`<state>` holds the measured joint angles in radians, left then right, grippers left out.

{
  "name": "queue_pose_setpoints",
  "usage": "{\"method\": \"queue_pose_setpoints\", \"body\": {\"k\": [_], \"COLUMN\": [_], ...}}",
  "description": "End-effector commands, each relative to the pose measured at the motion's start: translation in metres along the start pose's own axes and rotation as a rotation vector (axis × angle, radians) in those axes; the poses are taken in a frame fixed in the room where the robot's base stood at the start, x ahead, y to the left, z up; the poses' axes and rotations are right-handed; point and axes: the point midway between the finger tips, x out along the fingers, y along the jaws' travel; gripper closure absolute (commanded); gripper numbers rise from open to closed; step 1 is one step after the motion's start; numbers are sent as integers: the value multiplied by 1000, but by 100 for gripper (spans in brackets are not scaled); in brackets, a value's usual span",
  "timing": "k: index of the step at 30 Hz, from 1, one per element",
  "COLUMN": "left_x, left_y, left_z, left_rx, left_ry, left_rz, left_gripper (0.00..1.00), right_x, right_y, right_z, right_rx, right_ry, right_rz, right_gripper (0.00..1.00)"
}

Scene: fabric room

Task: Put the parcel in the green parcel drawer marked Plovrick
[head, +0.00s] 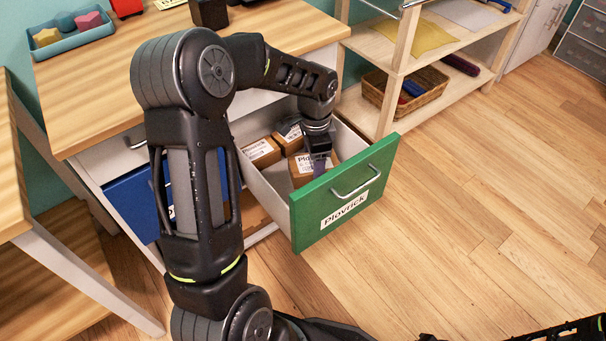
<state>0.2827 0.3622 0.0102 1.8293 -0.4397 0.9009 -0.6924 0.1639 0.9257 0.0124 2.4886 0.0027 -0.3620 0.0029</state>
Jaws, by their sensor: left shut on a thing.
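The green-fronted drawer (318,222) is pulled open, and its white label on the front reads Plovrick. My left gripper (318,168) reaches down inside this drawer from above. It is shut on a brown cardboard parcel (301,180) with a white label whose visible letters begin "Plo". The parcel is inside the drawer walls, close behind the front panel. The gripper covers part of it, and I cannot tell whether it touches the drawer floor. My right gripper does not show; only dark parts of my right arm show at the bottom right.
Other brown parcels (262,153) lie at the back of the same drawer. A blue drawer front (134,204) is to the left, partly behind my arm. A wooden shelf with a wicker basket (422,98) stands at the right. The floor right of the drawer is clear.

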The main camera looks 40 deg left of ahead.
Motion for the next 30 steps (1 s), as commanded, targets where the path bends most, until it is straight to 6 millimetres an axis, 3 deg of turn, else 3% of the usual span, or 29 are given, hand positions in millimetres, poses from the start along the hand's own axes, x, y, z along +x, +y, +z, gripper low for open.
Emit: {"method": "queue_pose_setpoints", "body": {"k": [1, 3, 7, 20, 29, 30], "left_x": [20, 36, 55, 60, 62, 71], "left_y": [1, 1, 0, -2, -40, -38], "left_z": [1, 1, 0, 1, 17, 16], "left_rx": [-1, -2, 0, -2, -6, -2], "left_ry": [-2, -2, -1, 1, 1, 0], "left_rz": [4, 3, 1, -1, -2, 1], "left_gripper": [82, 82, 82, 82, 82, 82], "right_x": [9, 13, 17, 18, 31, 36], "right_y": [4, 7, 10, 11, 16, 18], "right_z": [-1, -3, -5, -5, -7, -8], "right_rx": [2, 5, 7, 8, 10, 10], "right_ry": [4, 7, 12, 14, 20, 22], "right_rz": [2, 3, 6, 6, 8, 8], "right_gripper": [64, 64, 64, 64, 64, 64]}}
